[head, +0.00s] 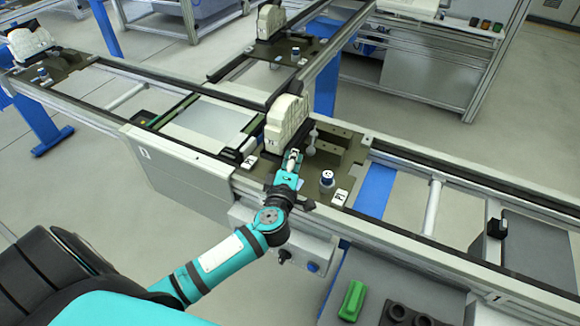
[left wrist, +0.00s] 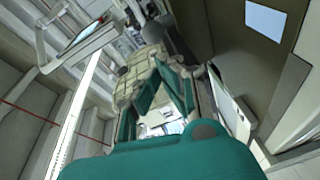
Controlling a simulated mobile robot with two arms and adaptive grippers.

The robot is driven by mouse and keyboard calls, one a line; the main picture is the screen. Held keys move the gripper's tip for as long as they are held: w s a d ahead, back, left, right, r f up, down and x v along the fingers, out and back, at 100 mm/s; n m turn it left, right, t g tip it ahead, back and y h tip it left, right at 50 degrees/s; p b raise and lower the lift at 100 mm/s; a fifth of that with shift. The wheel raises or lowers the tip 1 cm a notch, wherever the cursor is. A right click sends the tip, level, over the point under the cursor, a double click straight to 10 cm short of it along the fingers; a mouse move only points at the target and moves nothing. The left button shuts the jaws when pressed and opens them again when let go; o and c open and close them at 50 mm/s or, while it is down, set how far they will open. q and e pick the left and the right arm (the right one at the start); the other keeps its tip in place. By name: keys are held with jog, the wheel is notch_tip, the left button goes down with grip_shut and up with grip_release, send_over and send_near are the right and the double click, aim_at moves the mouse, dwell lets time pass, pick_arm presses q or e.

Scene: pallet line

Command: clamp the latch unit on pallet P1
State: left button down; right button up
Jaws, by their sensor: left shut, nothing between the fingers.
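The latch unit (head: 287,118), a cream-white ribbed block, stands upright on the dark pallet (head: 350,143) at the middle of the line. White label tags sit on the pallet's near edge; their print is too small to read surely. My left gripper (head: 292,158) is shut and empty, close in front of the unit's near lower end. I cannot tell whether it touches the unit. In the left wrist view, the teal gripper parts (left wrist: 168,88) reach toward a beige ribbed body (left wrist: 140,75), apparently the unit. The clamp's state is not clear. My right gripper is not in view.
A white-topped pin (head: 327,177) and a grey post (head: 311,138) stand on the pallet right of the unit. Conveyor rails (head: 460,181) run both ways. Similar units sit on pallets farther back (head: 270,20) and at left (head: 30,42). A green part (head: 352,300) lies lower right.

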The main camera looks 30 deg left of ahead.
pick_arm(q)
jog(key=shift+x, duration=1.1)
jog(key=shift+d, duration=0.15)
